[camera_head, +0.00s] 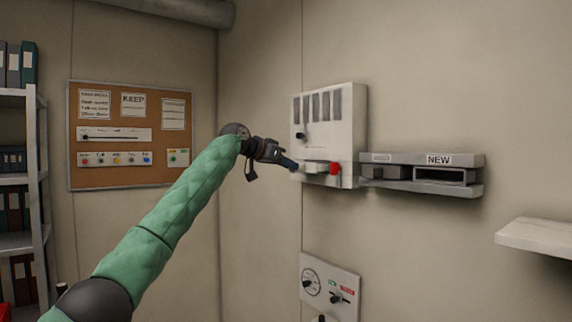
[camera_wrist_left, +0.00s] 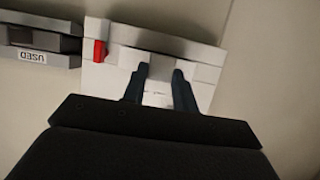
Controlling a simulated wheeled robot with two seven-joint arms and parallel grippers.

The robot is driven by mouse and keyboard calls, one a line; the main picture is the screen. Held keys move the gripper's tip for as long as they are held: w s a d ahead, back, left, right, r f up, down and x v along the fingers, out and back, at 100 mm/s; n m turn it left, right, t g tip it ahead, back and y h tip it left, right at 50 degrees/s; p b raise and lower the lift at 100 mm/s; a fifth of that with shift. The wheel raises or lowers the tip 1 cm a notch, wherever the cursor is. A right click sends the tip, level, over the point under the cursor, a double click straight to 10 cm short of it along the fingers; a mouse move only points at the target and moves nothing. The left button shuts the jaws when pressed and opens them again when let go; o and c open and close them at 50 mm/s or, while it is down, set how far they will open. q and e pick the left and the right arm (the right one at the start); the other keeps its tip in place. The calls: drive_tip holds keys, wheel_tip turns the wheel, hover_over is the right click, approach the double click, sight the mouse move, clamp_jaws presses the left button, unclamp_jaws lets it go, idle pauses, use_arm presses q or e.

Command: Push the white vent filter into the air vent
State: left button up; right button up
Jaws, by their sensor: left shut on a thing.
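The air vent unit (camera_head: 345,115) is a white wall box with dark slots at its top and a red latch (camera_head: 334,168) low on its front. My left gripper (camera_head: 294,165) reaches its lower front from the left. In the left wrist view the fingers (camera_wrist_left: 160,74) are shut on the white vent filter (camera_wrist_left: 158,92), which lies between them against the white box. The filter's edges blend with the box, so I cannot tell how deep it sits. The red latch (camera_wrist_left: 100,51) is beside the fingers there. My right gripper is not in view.
A grey wall holder (camera_head: 470,190) right of the vent has USED and NEW bays. The NEW bay looks empty; the USED bay holds a grey block (camera_head: 385,172). A control panel (camera_head: 329,288) is below, a white shelf (camera_head: 540,236) at right, and a cork board (camera_head: 131,135) at left.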

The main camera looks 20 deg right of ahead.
sight(302, 163)
use_arm(q)
drive_tip(key=shift+w+d+p, duration=0.3)
drive_tip(key=shift+d+p, duration=0.55)
drive_tip(key=shift+p, duration=0.4)
drive_tip(key=shift+w+d+p, duration=0.35)
drive_tip(key=shift+d+p, duration=0.55)
drive_tip(key=shift+p, duration=0.3)
drive_tip(key=shift+w+d+p, duration=0.3)
drive_tip(key=shift+d+p, duration=0.55)
drive_tip(key=shift+p, duration=0.4)
idle(4.3)
